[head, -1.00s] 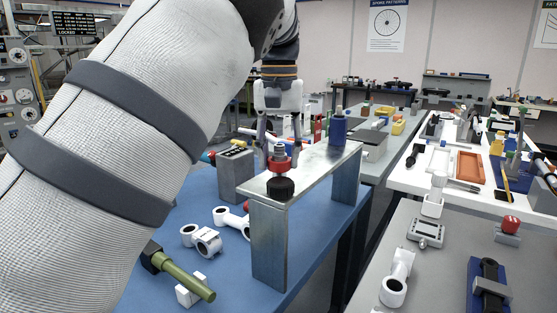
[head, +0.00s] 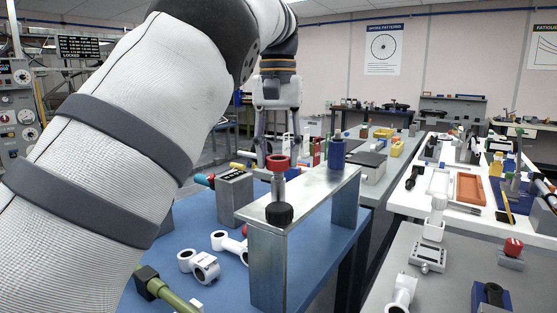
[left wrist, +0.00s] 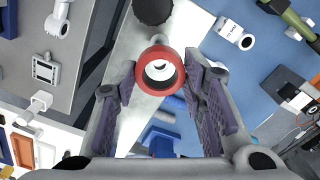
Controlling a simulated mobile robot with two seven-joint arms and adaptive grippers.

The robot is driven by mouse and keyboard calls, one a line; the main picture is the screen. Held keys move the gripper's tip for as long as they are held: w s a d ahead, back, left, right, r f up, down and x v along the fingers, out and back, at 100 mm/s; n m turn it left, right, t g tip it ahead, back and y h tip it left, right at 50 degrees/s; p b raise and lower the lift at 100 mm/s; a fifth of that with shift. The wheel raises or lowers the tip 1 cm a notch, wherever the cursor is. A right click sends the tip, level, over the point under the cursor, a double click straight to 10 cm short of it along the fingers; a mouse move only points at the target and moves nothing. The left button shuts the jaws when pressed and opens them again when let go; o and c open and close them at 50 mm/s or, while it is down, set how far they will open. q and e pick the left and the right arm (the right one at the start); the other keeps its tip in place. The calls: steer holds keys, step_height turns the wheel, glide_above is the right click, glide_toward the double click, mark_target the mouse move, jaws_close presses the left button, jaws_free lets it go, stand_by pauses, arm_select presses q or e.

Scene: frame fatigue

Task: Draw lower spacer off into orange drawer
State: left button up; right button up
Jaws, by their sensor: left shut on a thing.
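A red ring-shaped spacer (head: 277,163) sits between the fingers of my left gripper (head: 279,158), which is shut on it. In the left wrist view the red spacer (left wrist: 177,85) is between both fingertips, and the metal post shows through its hole. The upright metal post (head: 279,188) stands directly below the spacer on a raised metal plate (head: 318,184). No post tip shows above the spacer; I cannot tell whether it is fully clear. An orange tray-like drawer (head: 469,188) lies on the white table at the right. My right gripper is not in view.
A black knob (head: 279,214) is at the plate's near edge and a blue cylinder (head: 337,153) stands at its far end. White link parts (head: 199,264) lie on the blue table below. A grey bench (head: 385,250) with fixtures is at the right.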

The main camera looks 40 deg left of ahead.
arm_select(q)
steer(key=shift+r, duration=0.6)
steer(key=shift+r, duration=0.1)
steer(key=shift+r, duration=1.55)
steer(key=shift+s+r, duration=0.1)
steer(key=shift+r, duration=0.25)
